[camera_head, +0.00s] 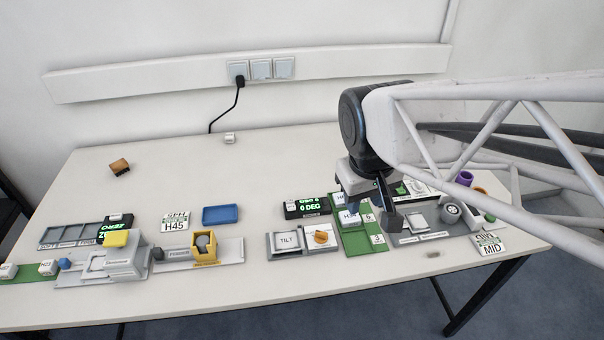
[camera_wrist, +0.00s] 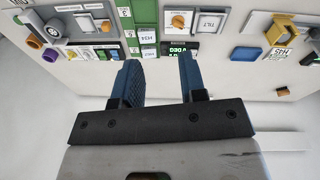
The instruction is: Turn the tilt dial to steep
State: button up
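The tilt dial (camera_head: 321,237) is an orange knob on a white plate, right of the grey square marked TILT (camera_head: 288,240). In the wrist view the dial (camera_wrist: 178,21) shows beyond my fingertips, near the top. A black display (camera_head: 308,207) behind it reads 0 DEG in green. My gripper (camera_head: 371,210) hangs above the green strip, to the right of the dial and apart from it. In the wrist view my gripper (camera_wrist: 158,68) has its two blue fingers spread with nothing between them. The dial's position marks are too small to read.
White H-marked blocks (camera_head: 349,217) sit on the green strip (camera_head: 357,241) right of the dial. A grey station with a round knob (camera_head: 451,212) stands farther right. A yellow holder (camera_head: 205,249) and blue tray (camera_head: 220,215) are to the left. The back of the table is mostly clear.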

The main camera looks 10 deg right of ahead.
jog(key=w+a+f+n+g+h, duration=0.1)
jog(key=w+a+f+n+g, duration=0.15)
jog(key=w+f+n, duration=0.45)
jog(key=n+g+h, duration=0.1)
jog(key=n+h, duration=0.1)
jog(key=n, duration=0.1)
send_near(320, 232)
jog(key=f, duration=0.1)
jog(key=shift+d+f, duration=0.1)
jog(key=shift+f, duration=0.1)
jog(key=shift+f, duration=0.15)
jog(key=shift+x, duration=3.75)
jog(key=shift+d, duration=0.15)
grip_shut()
